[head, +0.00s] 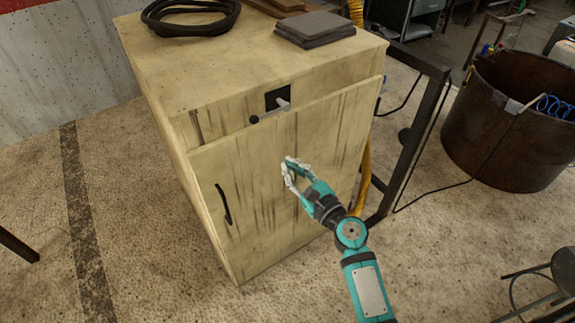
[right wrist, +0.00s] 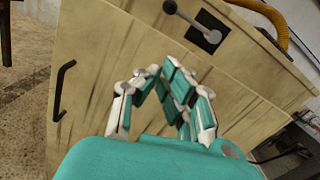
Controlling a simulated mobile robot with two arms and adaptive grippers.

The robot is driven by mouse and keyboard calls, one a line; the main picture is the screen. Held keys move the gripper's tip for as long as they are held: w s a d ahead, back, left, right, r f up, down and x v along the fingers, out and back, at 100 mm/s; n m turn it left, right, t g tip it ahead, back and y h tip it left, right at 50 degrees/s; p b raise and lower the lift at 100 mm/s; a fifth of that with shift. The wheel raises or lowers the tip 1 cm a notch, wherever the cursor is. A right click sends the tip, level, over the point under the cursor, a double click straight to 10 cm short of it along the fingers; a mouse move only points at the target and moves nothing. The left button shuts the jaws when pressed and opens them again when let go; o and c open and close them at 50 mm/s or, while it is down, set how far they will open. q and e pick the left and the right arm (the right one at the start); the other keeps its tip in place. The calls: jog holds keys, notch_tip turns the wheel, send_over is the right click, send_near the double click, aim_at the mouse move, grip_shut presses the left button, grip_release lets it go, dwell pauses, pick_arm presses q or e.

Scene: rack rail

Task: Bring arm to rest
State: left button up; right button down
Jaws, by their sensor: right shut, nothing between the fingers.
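My right gripper (head: 289,163) is in front of the pale yellow wooden cabinet (head: 170,75), near the middle of its door panel (head: 260,205). It is shut and holds nothing. In the right wrist view its fingertips (right wrist: 163,75) come together in front of the same panel. The teal right arm (head: 368,285) reaches up from the bottom of the head view. Whether the fingers touch the panel cannot be told. My left gripper is in neither view.
The panel has a black handle (head: 224,203) at its left, and a lever on a black plate (head: 277,99) sits above it. A coiled black hose (head: 190,28) and dark slabs (head: 314,29) lie on top. A rusty tub (head: 505,125) and a dark metal frame (head: 408,160) stand right. Floor left is mostly clear.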

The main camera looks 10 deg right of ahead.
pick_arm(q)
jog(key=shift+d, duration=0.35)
pick_arm(e)
jog(key=shift+a, duration=0.1)
